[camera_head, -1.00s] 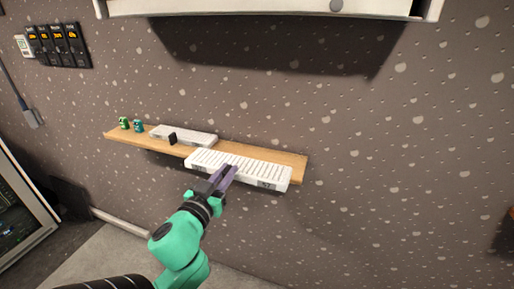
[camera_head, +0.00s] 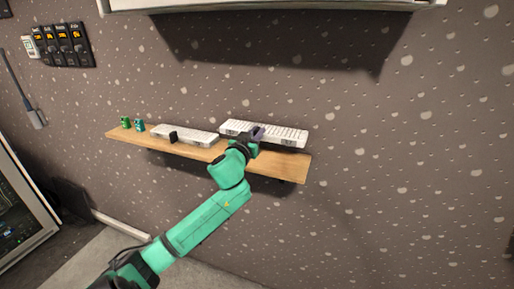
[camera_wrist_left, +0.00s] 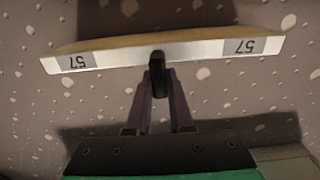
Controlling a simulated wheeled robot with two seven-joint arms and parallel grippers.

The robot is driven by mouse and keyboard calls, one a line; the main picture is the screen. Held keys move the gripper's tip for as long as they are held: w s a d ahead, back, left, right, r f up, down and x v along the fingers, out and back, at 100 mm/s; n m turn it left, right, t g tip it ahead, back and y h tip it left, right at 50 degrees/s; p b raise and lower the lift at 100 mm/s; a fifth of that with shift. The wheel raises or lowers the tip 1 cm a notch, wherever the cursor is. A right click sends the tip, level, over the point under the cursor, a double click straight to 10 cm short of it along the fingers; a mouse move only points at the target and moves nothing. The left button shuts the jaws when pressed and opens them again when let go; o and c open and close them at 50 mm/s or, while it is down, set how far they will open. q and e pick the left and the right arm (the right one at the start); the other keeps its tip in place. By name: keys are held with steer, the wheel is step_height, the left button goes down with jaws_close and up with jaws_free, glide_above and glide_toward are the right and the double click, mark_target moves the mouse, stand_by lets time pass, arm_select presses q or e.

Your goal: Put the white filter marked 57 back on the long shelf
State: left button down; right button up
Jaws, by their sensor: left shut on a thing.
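The white filter marked 57 (camera_head: 288,131) is a long slatted bar at the right half of the long wooden shelf (camera_head: 285,166), near the wall. Two 57 labels show on its front edge in the left wrist view (camera_wrist_left: 205,52). My left gripper (camera_head: 257,133) is shut on its front middle, at a small black grip (camera_wrist_left: 158,68). The filter appears raised slightly above the shelf's back part; I cannot tell whether it touches. My arm hides part of the shelf's front. My right gripper is out of view.
A second white filter (camera_head: 190,135) with a black grip (camera_head: 173,137) lies on the shelf just left of the held one. Two small green items (camera_head: 132,125) stand at the shelf's left end. A white fixture (camera_head: 270,5) overhangs above. The shelf's right front is bare.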

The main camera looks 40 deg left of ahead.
arm_select(q)
steer(key=f, duration=0.6)
steer(key=shift+s+d+f, duration=0.1)
steer(key=shift+s+d, duration=0.05)
steer(key=shift+s, duration=0.1)
steer(key=shift+w+f, duration=0.15)
steer(key=shift+f, duration=0.1)
steer(key=shift+w+f, duration=0.15)
steer(key=shift+f, duration=0.25)
steer(key=c, duration=0.8)
jaws_free()
steer(key=shift+r, duration=0.1)
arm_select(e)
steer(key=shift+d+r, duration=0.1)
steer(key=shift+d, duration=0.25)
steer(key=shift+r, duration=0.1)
